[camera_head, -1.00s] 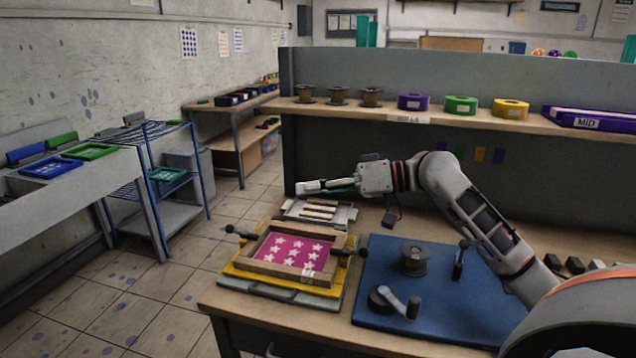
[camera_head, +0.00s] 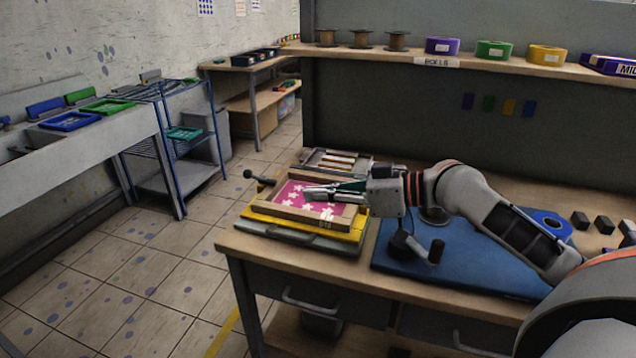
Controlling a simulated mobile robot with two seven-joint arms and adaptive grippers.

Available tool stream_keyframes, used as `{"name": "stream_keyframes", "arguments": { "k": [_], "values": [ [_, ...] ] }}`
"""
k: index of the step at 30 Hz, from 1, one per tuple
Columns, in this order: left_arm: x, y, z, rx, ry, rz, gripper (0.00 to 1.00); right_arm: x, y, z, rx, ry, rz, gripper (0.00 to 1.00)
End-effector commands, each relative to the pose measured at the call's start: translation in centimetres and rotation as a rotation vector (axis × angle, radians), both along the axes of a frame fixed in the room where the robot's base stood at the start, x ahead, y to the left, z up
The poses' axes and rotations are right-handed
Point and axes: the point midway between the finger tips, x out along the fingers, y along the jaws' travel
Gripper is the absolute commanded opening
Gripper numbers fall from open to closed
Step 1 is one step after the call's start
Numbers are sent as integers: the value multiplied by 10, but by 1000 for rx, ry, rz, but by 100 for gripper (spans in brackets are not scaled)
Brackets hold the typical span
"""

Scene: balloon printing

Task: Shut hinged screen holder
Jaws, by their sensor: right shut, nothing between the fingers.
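The hinged screen holder is a wooden frame (camera_head: 311,216) around a pink screen (camera_head: 289,201) with white stars. It lies low and about level over a yellow board (camera_head: 285,229) at the table's left front corner; I cannot tell whether it is fully down. A black knob on a rod (camera_head: 258,178) sticks out at its left. My right gripper (camera_head: 308,193) is shut and empty. Its fingers point left, over the pink screen, and hide part of it; contact is unclear. My left gripper is not in view.
A grey tray with bars (camera_head: 334,161) stands just behind the frame. A blue mat (camera_head: 460,262) with a crank handle (camera_head: 437,250) is at the right, partly under my arm. A shelf (camera_head: 480,64) with spools and coloured rolls runs along the back. Open floor lies left of the table.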

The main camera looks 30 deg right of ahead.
Motion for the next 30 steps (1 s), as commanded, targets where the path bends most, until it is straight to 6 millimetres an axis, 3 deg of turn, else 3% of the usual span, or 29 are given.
{"name": "stream_keyframes", "arguments": {
  "k": [10, 25, 30],
  "values": [
    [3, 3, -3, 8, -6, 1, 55, -3, 3, -16, -42, -33, 0, 0],
    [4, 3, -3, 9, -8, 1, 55, -3, 3, -16, -45, -39, 0, 0],
    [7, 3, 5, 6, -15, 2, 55, -3, 4, -8, -46, -42, -1, 0]
  ]
}}
